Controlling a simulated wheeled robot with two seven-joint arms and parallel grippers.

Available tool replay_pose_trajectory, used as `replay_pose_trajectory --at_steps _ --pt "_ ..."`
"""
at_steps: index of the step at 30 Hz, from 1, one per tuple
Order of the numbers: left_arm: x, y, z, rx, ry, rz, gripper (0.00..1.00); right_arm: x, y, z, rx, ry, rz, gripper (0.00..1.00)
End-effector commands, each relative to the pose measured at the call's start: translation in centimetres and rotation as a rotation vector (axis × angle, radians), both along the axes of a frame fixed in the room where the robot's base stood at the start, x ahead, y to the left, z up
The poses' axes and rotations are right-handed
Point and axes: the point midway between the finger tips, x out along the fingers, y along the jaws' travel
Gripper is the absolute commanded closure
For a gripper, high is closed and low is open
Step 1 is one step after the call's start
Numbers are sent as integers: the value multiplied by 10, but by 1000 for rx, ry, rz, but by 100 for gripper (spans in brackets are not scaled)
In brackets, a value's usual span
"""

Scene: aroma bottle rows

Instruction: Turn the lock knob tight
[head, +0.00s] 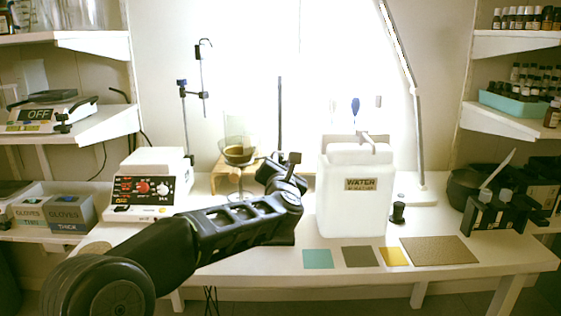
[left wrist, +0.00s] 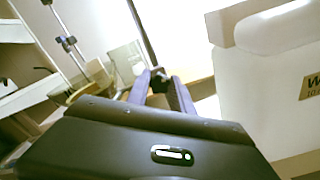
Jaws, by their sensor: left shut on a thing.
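The small black lock knob (left wrist: 159,79) shows in the left wrist view at the foot of a dark upright rod (left wrist: 142,32). My left gripper (left wrist: 161,92) has its two fingers on either side of the knob and is shut on it. In the head view my left gripper (head: 277,170) is at the lower part of the same rod (head: 280,115), over the middle of the table. The gripper and arm hide most of the knob there, so its turn angle cannot be told. My right gripper is not in view.
A white water canister (head: 352,205) stands close to the right of my left gripper. A glass vessel (head: 239,152) on a wooden stand and a white device (head: 150,185) are to the left. Flat coloured mats (head: 361,257) lie along the table's front.

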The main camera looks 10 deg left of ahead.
Motion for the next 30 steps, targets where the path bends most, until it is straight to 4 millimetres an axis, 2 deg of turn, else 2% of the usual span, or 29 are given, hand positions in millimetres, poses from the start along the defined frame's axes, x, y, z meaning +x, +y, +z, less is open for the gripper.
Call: replay_pose_trajectory --at_steps 30 --pt "0 -2 1 937 238 0 100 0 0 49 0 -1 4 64"
